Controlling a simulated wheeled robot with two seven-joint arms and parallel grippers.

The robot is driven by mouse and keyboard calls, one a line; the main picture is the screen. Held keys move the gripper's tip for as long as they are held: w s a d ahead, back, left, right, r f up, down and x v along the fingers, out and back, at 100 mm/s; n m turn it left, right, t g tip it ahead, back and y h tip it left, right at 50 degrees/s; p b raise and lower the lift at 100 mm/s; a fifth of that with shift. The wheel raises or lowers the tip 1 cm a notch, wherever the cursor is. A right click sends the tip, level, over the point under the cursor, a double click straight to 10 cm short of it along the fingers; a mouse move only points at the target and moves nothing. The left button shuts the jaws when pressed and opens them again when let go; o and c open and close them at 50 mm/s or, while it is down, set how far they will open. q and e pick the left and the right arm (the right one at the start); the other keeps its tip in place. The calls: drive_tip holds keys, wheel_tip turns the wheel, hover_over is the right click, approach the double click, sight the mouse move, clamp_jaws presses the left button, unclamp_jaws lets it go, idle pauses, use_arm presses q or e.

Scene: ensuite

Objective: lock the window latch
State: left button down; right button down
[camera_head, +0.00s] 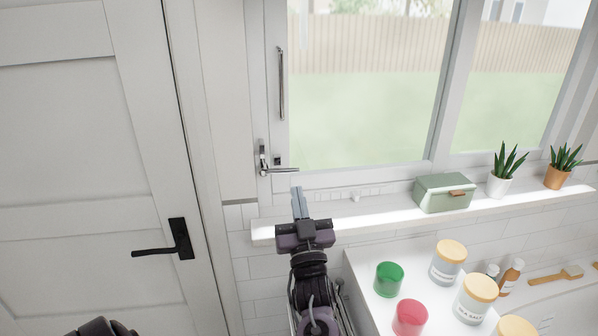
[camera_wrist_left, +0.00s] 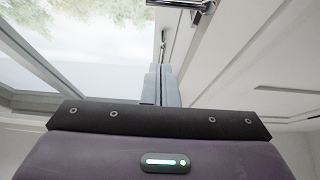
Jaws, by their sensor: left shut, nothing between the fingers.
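The window latch (camera_head: 278,169) is silver and sits at the lower left corner of the window frame. Its lever lies roughly level and points right. In the left wrist view a silver bar (camera_wrist_left: 180,3), apparently the latch lever, is cut off by the top edge. My left gripper (camera_head: 297,188) is in front of the window, just below the lever's right end in the picture, with its fingers pointing up. Its fingers (camera_wrist_left: 161,82) are shut and empty, and they look apart from the latch. My right gripper is not in view.
A vertical pull handle (camera_head: 281,84) is above the latch. The white sill (camera_head: 360,214) runs below, with a green box (camera_head: 443,193) and two potted plants to the right. Cups and jars stand on the tub ledge. A white door (camera_head: 80,170) with a black handle is left.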

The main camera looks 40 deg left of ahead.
use_arm(q)
wheel_tip(320, 180, up, 5)
drive_tip(key=p, duration=0.5)
hover_over(292, 172)
drive_tip(key=s+d, duration=0.2)
drive_tip(key=shift+w+a+f+p, duration=0.15)
drive_tip(key=shift+f+p, duration=0.15)
drive_tip(key=shift+f, duration=0.35)
drive_tip(key=shift+a+f+p, duration=0.1)
drive_tip(key=shift+f+p, duration=0.15)
drive_tip(key=shift+f, duration=0.45)
drive_tip(key=shift+w+a+f+p, duration=0.15)
drive_tip(key=shift+f+p, duration=0.15)
drive_tip(key=shift+f, duration=0.35)
drive_tip(key=shift+f, duration=0.1)
